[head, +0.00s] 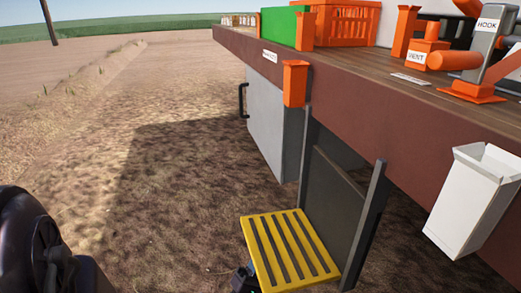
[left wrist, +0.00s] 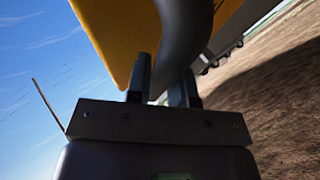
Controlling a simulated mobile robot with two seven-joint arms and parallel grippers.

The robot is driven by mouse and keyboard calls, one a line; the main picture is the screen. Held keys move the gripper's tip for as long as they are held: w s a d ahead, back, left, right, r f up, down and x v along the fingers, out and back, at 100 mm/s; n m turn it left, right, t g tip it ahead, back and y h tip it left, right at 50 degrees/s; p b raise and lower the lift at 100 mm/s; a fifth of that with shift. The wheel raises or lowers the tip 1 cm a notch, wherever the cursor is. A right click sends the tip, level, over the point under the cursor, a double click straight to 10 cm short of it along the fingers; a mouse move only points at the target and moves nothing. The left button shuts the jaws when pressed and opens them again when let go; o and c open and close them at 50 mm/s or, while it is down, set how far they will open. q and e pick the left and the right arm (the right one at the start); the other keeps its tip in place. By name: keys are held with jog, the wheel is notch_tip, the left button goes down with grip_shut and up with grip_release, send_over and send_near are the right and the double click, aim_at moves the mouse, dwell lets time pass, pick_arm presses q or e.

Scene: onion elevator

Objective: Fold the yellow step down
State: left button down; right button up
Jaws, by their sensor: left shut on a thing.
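The yellow step (head: 288,249), a slatted plate, sticks out in front of a dark panel (head: 331,203) between two grey posts below the wagon deck. It looks roughly level; its exact tilt is hard to tell. My left gripper (head: 246,279) is at the step's near left edge, partly hidden by it. In the left wrist view, the left gripper (left wrist: 163,82) is shut on a dark curved bar (left wrist: 184,38), which looks like a handle on the step. The step's yellow surface (left wrist: 115,35) fills the area just beyond the fingers. My right gripper is not in view.
The wooden deck (head: 395,95) overhangs on the right, with an orange crate (head: 346,22) and orange fittings on it. A grey box (head: 270,118) with a black handle hangs below. A white open box (head: 470,200) hangs at right. Bare ground lies free at left.

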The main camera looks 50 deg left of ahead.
pick_arm(q)
jog(key=shift+w+f+n+y, duration=0.2)
jog(key=shift+f+n+y, duration=0.1)
jog(key=shift+y, duration=0.2)
jog(key=c, duration=1)
grip_release()
jog(key=shift+s+f, duration=0.1)
jog(key=shift+v, duration=5.35)
